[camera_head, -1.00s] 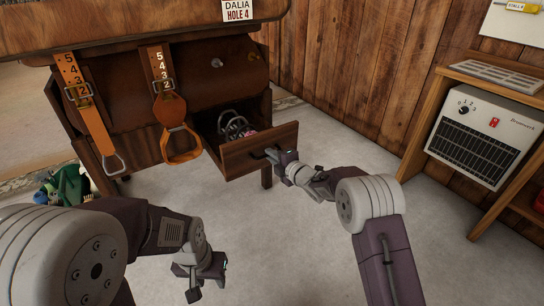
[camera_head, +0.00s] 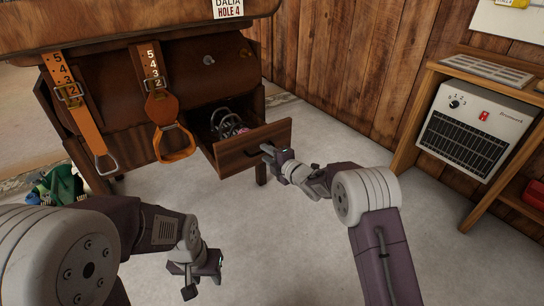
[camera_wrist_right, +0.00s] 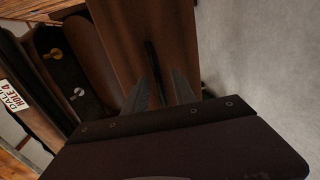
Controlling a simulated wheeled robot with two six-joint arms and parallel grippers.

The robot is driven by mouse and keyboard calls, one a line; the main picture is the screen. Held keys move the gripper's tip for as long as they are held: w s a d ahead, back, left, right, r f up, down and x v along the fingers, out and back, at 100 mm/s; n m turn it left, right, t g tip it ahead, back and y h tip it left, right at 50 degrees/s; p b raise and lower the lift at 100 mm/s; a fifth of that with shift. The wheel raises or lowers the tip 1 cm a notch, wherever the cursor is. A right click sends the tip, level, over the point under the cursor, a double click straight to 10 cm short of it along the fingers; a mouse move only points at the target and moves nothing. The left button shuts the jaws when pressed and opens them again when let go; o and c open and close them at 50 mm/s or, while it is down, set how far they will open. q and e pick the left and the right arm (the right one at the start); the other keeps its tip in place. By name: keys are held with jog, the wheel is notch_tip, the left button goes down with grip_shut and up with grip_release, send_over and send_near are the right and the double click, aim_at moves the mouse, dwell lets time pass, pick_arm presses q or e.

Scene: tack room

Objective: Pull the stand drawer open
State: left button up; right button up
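The wooden stand drawer (camera_head: 235,156) stands pulled out of the stand, its inside showing behind the front. Its dark bar handle (camera_head: 266,148) is on the front; it also shows in the right wrist view (camera_wrist_right: 152,55). My right gripper (camera_head: 272,154) is at this handle. In the right wrist view, my right gripper's fingers (camera_wrist_right: 159,78) are apart, one on each side of the handle, with wood visible between handle and fingers. My left gripper (camera_head: 203,280) is low over the floor, away from the drawer; its finger gap is not clear.
The stand (camera_head: 100,90) carries two orange straps with stirrups (camera_head: 176,143). Metal ring-like items (camera_head: 226,122) lie in the drawer. A green item (camera_head: 62,183) lies on the floor at left. A heater (camera_head: 475,130) sits on a wooden shelf at right. The floor before the drawer is clear.

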jog(key=p+v, duration=0.2)
jog(key=v, duration=0.6)
